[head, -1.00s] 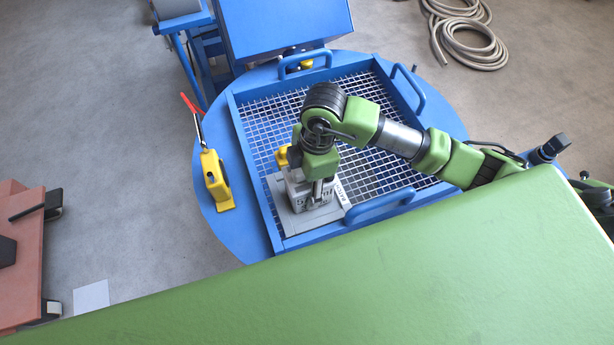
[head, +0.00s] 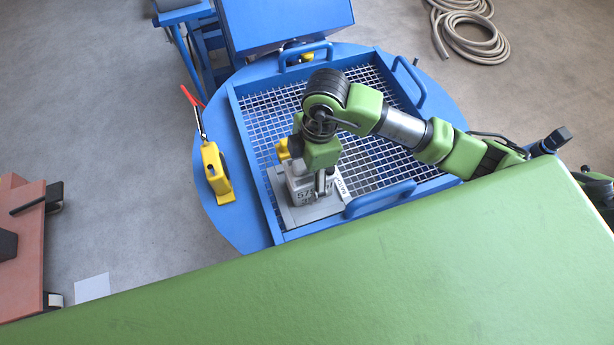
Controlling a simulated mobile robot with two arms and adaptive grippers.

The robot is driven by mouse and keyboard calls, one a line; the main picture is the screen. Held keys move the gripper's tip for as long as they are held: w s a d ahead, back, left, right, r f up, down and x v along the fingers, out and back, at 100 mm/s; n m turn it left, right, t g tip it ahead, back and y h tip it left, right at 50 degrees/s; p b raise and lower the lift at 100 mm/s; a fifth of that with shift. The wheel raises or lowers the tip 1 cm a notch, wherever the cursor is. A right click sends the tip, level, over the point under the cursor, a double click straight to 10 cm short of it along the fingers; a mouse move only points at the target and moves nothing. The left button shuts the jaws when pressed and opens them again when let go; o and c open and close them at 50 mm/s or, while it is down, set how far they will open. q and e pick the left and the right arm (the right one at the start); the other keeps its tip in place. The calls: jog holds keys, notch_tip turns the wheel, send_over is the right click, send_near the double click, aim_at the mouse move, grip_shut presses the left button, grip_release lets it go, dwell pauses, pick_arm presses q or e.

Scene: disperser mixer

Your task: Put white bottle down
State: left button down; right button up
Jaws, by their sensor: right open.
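My right gripper (head: 322,184) points down at the bottle's right side and is open. The wrist above covers part of the bottle, so I cannot tell whether the fingers touch it. My left gripper is not in view.
The tray has raised blue handles (head: 380,198) on its rim. A yellow clamp with a red lever (head: 216,172) stands on the round blue table left of the tray. A blue box (head: 285,22) stands behind. The grid right of the bottle is bare. A hose (head: 468,30) lies on the floor.

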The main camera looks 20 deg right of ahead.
jog(key=r, duration=0.3)
jog(key=d+r, duration=0.1)
jog(key=r, duration=0.3)
jog(key=r+b, duration=0.1)
jog(key=r, duration=0.2)
jog(key=shift+d+r, duration=0.15)
jog(key=shift+r, duration=0.2)
jog(key=shift+f, duration=0.1)
